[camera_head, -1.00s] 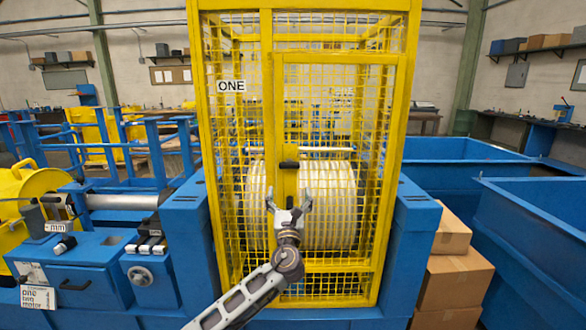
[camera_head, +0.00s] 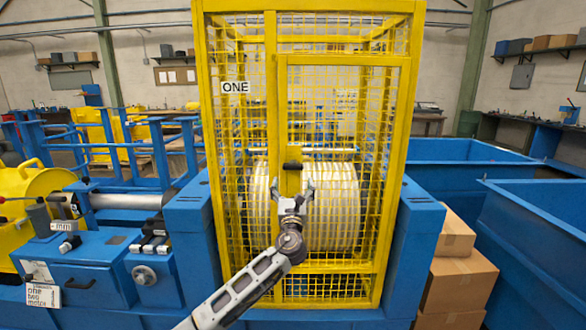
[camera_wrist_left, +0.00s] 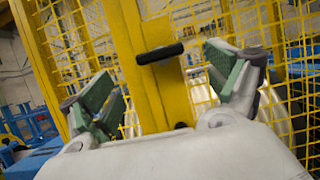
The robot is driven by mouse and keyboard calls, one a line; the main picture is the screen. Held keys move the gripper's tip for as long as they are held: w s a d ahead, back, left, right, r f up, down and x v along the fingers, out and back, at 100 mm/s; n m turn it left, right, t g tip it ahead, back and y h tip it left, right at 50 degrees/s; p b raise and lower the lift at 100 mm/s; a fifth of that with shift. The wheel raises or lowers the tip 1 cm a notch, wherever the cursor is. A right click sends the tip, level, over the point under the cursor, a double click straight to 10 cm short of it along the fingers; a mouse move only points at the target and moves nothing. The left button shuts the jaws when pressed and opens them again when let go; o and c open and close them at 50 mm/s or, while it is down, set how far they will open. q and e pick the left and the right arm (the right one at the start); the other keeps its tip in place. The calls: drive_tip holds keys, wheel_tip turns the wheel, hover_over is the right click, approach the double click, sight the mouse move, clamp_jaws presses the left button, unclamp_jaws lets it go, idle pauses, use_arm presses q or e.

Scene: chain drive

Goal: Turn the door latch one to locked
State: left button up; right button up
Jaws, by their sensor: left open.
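In the left wrist view the latch (camera_wrist_left: 160,54) lies slightly tilted across the yellow post, between and beyond the fingers. My left gripper (camera_head: 292,189) is open just below the latch, fingers pointing up toward it. In the left wrist view its green-padded fingers (camera_wrist_left: 160,85) stand wide apart with nothing between them touching. My right gripper is not in view.
A large pale drum (camera_head: 335,205) sits behind the yellow mesh. Blue machine blocks (camera_head: 190,240) flank the cage. Cardboard boxes (camera_head: 455,280) are stacked at the right, near blue bins (camera_head: 540,230). A yellow rounded housing (camera_head: 25,185) stands at the left.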

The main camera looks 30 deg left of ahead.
sight(293, 164)
use_arm(q)
drive_tip(key=x, duration=0.2)
drive_tip(key=shift+w+a+r, duration=0.15)
drive_tip(key=shift+w+a, duration=0.05)
drive_tip(key=shift+w, duration=0.05)
drive_tip(key=shift+x, duration=3.2)
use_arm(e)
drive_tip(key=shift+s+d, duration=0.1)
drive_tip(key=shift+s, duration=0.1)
use_arm(q)
drive_tip(key=c, duration=1)
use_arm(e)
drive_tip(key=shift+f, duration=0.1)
